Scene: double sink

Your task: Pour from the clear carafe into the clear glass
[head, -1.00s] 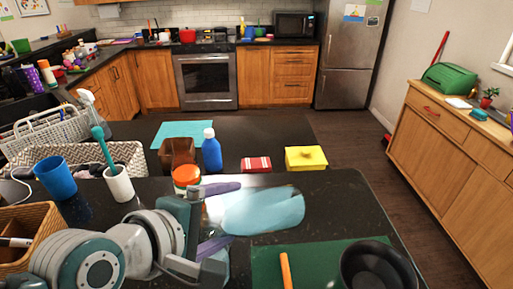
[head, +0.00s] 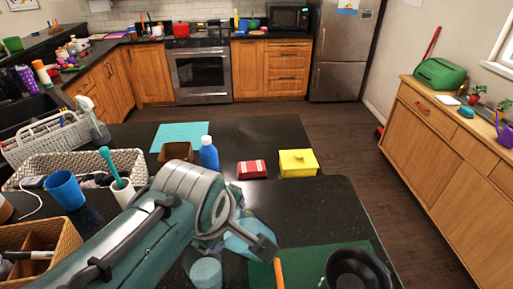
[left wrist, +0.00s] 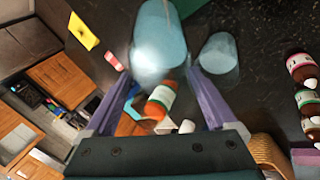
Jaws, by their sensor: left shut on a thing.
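The clear carafe (head: 248,240), pale blue and see-through, is held in my left gripper above the dark counter. In the head view my left gripper (head: 236,238) covers much of it, so its tilt is hard to tell. In the left wrist view the carafe (left wrist: 160,40) sits between the two purple fingers of my left gripper (left wrist: 157,78), which are shut on it. The clear glass (head: 205,273), also pale blue, stands close by at the bottom of the head view. It shows beside the carafe in the left wrist view (left wrist: 218,53). I see no stream of liquid. My right gripper is out of view.
A black bowl (head: 358,270) and an orange stick-like thing (head: 279,273) are on a green mat (head: 318,263). A blue bottle (head: 209,154), red box (head: 251,169) and yellow box (head: 298,163) stand behind.

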